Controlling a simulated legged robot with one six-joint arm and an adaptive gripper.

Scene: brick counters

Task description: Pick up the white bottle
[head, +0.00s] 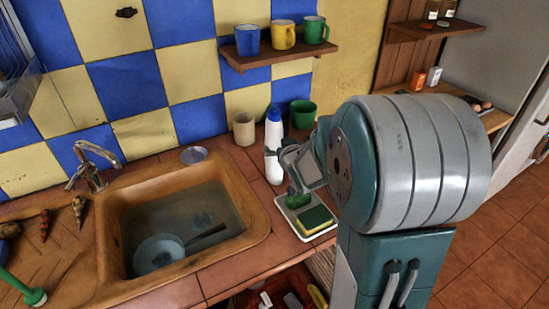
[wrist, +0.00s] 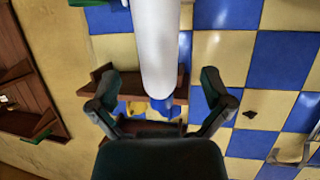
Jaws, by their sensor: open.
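The white bottle (head: 272,158) with a blue cap stands upright on the tiled counter, right of the sink. My gripper (head: 284,158) is right beside it in the head view, and its near parts partly cover the bottle's right side. In the wrist view, which looks upside down, the white bottle (wrist: 158,45) lies between the two spread fingers of my gripper (wrist: 159,82), with a gap on each side. My gripper is open. Whether any finger touches the bottle cannot be told.
A beige cup (head: 244,129) and a green mug (head: 303,114) stand near the bottle. A tray (head: 318,232) with a sponge (head: 314,219) lies in front. The sink (head: 180,220) is at left. A wall shelf (head: 280,57) with several mugs hangs above.

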